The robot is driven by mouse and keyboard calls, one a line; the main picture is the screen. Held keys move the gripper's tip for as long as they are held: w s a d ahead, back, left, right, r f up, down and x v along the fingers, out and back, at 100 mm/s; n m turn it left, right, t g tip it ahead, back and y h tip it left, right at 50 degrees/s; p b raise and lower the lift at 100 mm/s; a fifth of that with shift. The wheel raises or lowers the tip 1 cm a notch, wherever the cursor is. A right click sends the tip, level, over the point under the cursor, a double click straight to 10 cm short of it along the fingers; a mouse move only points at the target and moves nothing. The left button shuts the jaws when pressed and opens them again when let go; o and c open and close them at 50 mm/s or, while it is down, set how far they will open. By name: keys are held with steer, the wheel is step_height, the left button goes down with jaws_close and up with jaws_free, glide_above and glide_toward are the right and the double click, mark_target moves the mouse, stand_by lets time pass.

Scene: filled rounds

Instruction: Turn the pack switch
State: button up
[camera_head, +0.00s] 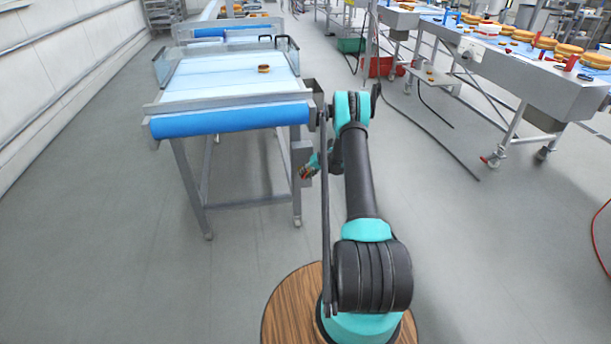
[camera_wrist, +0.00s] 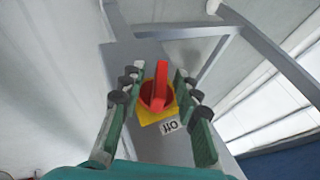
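The pack switch is a red rotary handle (camera_wrist: 160,88) on a yellow plate (camera_wrist: 150,117), mounted on a grey box (camera_wrist: 190,148). A white label (camera_wrist: 169,127) reading "Off" shows upside down beside the plate. The handle stands roughly lengthwise in the wrist view, leaning slightly. My gripper (camera_wrist: 158,83) is open, with one green-and-black finger on each side of the handle and a visible gap to both. In the head view my gripper (camera_head: 308,170) is low beside the conveyor's near right leg, and the switch is too small to make out clearly.
The conveyor (camera_head: 235,75) with a blue front roller (camera_head: 230,120) stands left of my arm and carries one small round item (camera_head: 264,68). A second conveyor line (camera_head: 500,60) with several rounds stands at the right.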

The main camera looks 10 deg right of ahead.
steer(key=shift+r, duration=0.1)
steer(key=v, duration=1.2)
steer(key=v, duration=0.5)
steer(key=x, duration=1.7)
jaws_close()
